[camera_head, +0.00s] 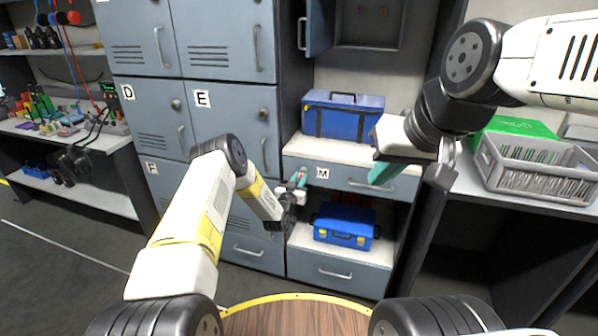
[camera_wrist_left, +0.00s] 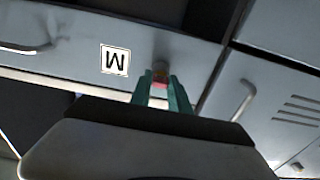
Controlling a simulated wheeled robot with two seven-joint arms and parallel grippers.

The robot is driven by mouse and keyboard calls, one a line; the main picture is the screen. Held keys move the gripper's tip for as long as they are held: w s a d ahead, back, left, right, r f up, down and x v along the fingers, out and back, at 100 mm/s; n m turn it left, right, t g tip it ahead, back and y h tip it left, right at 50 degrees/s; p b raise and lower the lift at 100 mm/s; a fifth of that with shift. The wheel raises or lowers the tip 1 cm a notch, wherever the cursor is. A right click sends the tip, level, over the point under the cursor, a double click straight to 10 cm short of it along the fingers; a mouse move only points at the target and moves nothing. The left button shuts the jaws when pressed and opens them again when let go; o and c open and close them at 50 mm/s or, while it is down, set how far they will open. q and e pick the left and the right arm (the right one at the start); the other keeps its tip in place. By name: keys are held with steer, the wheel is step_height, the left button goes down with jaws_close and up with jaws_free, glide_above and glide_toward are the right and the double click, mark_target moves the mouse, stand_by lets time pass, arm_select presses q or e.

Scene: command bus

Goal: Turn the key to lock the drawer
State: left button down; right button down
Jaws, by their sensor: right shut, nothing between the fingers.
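The drawer (camera_head: 390,185) marked M is a grey-blue front under a white top, and it looks closed. Its label also shows upside down in the left wrist view (camera_wrist_left: 115,60). A round lock (camera_wrist_left: 160,68) sits beside the label. A small pink-red key (camera_wrist_left: 160,84) shows at the lock, between my left fingertips. My left gripper (camera_head: 300,178) is at the drawer's left end, with its teal fingers on both sides of the key; whether they press on it is unclear. My right gripper (camera_head: 382,172) is shut and empty, in front of the drawer's right part.
A blue toolbox (camera_head: 343,117) stands on top of the drawer unit, and another blue case (camera_head: 343,228) sits on the open shelf below. Grey lockers (camera_head: 235,120) stand at left. A grey crate (camera_head: 540,170) is on the right counter.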

arm_select(q)
steer(key=shift+n, duration=5.6)
steer(key=shift+y, duration=0.3)
